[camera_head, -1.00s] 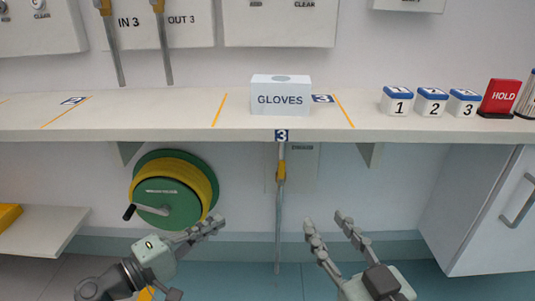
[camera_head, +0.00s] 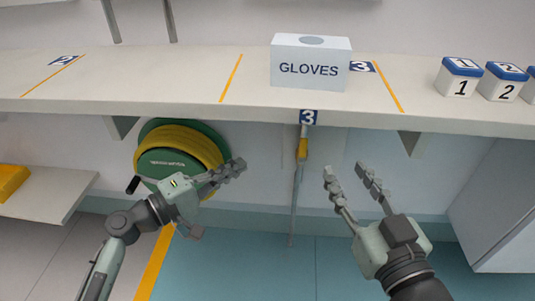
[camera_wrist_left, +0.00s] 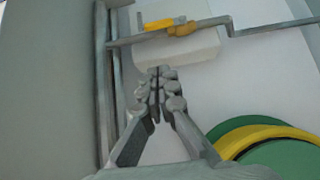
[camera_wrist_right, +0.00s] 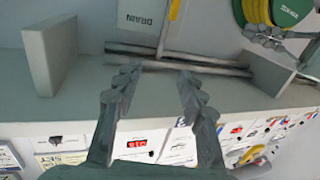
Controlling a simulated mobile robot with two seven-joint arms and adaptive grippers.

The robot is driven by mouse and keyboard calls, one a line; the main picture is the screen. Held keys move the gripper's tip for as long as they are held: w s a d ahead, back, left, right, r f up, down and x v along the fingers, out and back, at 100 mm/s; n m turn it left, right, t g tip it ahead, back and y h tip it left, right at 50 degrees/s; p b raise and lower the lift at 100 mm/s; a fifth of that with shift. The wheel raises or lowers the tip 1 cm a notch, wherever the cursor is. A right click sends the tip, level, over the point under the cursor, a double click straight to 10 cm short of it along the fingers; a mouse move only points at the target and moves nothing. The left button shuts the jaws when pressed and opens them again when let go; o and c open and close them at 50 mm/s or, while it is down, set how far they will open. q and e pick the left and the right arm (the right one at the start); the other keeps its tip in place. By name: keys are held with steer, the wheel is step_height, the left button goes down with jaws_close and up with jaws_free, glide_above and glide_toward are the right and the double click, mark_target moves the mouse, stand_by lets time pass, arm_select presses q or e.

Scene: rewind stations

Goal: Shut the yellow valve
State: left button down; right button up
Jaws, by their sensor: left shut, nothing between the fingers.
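The yellow valve (camera_head: 302,148) sits on a thin vertical grey pipe under the shelf, below a blue 3 tag. It also shows in the left wrist view (camera_wrist_left: 182,28), where a yellow handle seems to lie roughly along the pipe, and at the top of the right wrist view (camera_wrist_right: 174,10). My left gripper (camera_head: 238,168) is shut and empty, left of the valve and a little lower in the head view; its closed tips show in the left wrist view (camera_wrist_left: 158,78). My right gripper (camera_head: 347,170) is open and empty, right of the pipe, apart from it.
A green reel (camera_head: 165,165) with yellow hose hangs behind my left gripper. The shelf (camera_head: 180,90) overhangs the valve and carries a GLOVES box (camera_head: 310,65) and numbered blocks (camera_head: 460,77). A grey bracket (camera_head: 410,143) is at the right. A cabinet (camera_head: 505,205) stands further right.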

mark_target(303, 152)
arm_select(q)
steer(key=s+d+p+x, duration=0.1)
steer(key=s+d+x, duration=0.1)
steer(key=x, duration=1)
steer(key=shift+w+d, duration=0.15)
steer(key=shift+w, duration=0.05)
arm_select(e)
steer(key=d+f+g+h, duration=0.2)
steer(key=d+f+g, duration=0.1)
steer(key=f, duration=0.3)
steer(key=shift+s, duration=0.2)
steer(key=shift+d, duration=0.1)
